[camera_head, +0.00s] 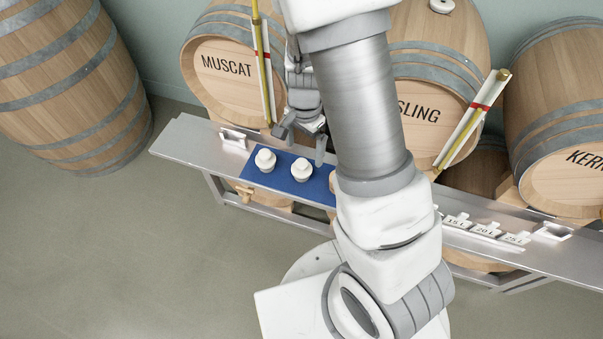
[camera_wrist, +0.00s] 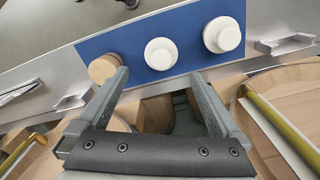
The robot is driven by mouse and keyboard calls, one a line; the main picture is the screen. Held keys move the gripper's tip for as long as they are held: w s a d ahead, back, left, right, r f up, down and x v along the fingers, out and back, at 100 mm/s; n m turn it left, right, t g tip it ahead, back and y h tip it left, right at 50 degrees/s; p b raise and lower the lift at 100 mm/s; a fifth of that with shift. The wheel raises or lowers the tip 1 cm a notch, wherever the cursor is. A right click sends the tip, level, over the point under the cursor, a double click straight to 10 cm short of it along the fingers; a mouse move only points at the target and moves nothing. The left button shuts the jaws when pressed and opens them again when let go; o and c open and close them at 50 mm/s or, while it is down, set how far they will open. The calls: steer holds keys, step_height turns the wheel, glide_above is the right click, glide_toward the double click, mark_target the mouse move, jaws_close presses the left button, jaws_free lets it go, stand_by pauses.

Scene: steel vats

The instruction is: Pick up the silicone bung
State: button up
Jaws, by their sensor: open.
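Two white stepped bungs stand upright on a blue mat (camera_head: 282,176) on the steel shelf. The left one (camera_head: 265,160) and the right one (camera_head: 302,170) look alike; I cannot tell which is silicone. In the wrist view they are the far-right bung (camera_wrist: 222,35) and the middle bung (camera_wrist: 161,53). A tan, wood-coloured bung (camera_wrist: 102,68) is at the mat's left there, partly behind a finger; my arm hides it in the head view. My gripper (camera_head: 300,147) is open and empty, on the barrel side of the mat. Its fingers (camera_wrist: 158,76) point toward the mat, with the middle white bung ahead between them.
Barrels marked MUSCAT (camera_head: 226,66) and partly hidden "SLING" (camera_head: 418,112) stand close behind the shelf (camera_head: 190,140). Yellow-tubed gauges (camera_head: 265,65) (camera_head: 475,120) rise before them. Volume tags (camera_head: 484,230) sit on the shelf at right. The floor in front is clear.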

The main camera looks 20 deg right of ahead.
mark_target(302, 162)
steer(key=f+b, duration=0.3)
steer(key=f, duration=0.4)
steer(key=shift+a+f, duration=0.1)
steer(key=shift+a, duration=0.1)
steer(key=shift+s, duration=0.1)
steer(key=shift+c, duration=0.3)
steer(key=c, duration=1.3)
